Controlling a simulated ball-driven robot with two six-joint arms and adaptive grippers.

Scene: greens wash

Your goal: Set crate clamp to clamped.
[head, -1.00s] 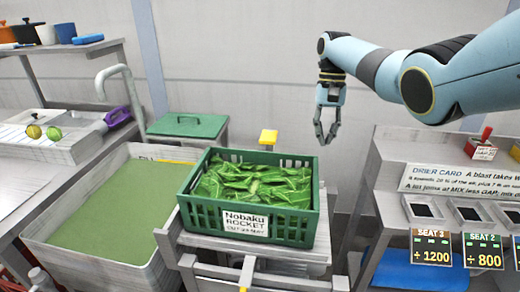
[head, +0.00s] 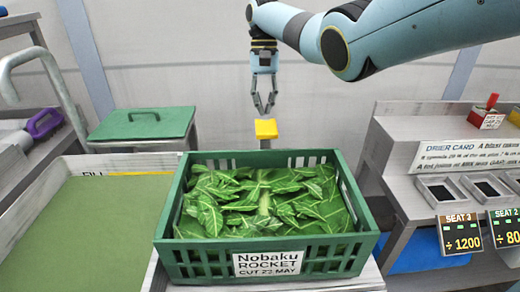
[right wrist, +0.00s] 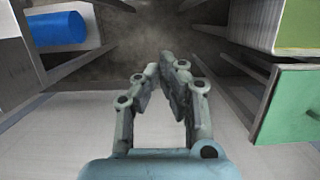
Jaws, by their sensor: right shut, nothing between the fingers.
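The green crate (head: 264,272) of leaves stands in the middle of the head view, labelled Nobaku Rocket. Behind its back rim a yellow block (head: 266,129) tops a grey post, which looks like the crate clamp's handle. The lower post is hidden by the crate. My right gripper (head: 264,113) points down just above or behind the yellow block; I cannot tell whether they touch. Its fingers also show in the right wrist view (right wrist: 163,64), with the tips close together and nothing between them. The yellow block is not visible there. My left gripper is not in view.
A green-bottomed trough (head: 85,215) lies left of the crate, with a green lidded box (head: 146,125) behind it. At right a grey bench (head: 400,150) carries small trays, a sign card and a red-handled switch (head: 490,103). A blue roll (right wrist: 57,29) shows in the wrist view.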

